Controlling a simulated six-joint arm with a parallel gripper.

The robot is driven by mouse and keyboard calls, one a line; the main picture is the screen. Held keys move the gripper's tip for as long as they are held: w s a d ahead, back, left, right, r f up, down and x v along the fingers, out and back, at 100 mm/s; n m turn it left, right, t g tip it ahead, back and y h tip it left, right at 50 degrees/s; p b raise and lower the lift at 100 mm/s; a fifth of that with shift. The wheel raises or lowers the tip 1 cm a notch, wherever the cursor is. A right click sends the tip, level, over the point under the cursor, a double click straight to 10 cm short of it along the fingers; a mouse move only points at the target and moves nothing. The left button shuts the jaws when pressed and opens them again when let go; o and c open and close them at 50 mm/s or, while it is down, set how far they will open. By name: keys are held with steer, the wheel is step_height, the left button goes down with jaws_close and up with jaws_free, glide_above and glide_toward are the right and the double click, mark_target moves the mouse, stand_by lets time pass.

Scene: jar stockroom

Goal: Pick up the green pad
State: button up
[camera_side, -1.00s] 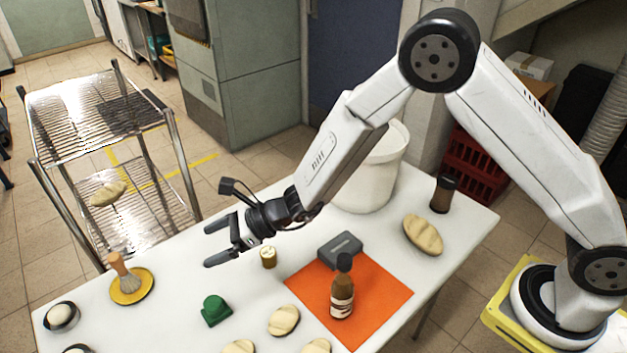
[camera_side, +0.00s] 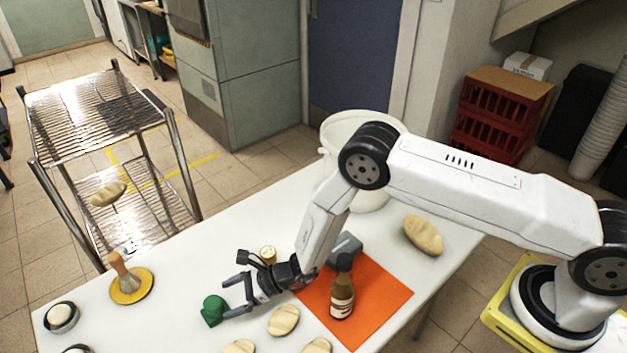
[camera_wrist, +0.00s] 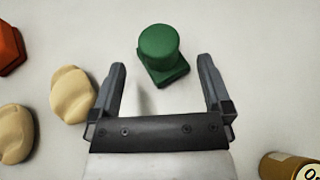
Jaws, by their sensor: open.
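The green pad (camera_side: 213,310) has a square base and a round knob on top. It sits on the white table in the side view, left of my gripper. In the wrist view the green pad (camera_wrist: 160,52) lies just beyond the fingertips, about midway between them. My gripper (camera_side: 233,297) is open and low over the table, with its fingers pointing at the pad. In the wrist view my gripper (camera_wrist: 162,68) shows both fingers apart with nothing between them.
Several bread loaves (camera_side: 284,320) lie on the white table (camera_side: 185,275) right of the pad. A brown bottle (camera_side: 342,292) stands on an orange mat (camera_side: 383,292). A small gold-brown jar (camera_side: 268,254) is behind my gripper. A brush stands on a yellow disc (camera_side: 146,284) at the left.

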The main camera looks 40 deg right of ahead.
mark_target(213, 304)
steer(key=shift+a, duration=0.1)
steer(key=shift+x, duration=2.4)
steer(key=c, duration=1.3)
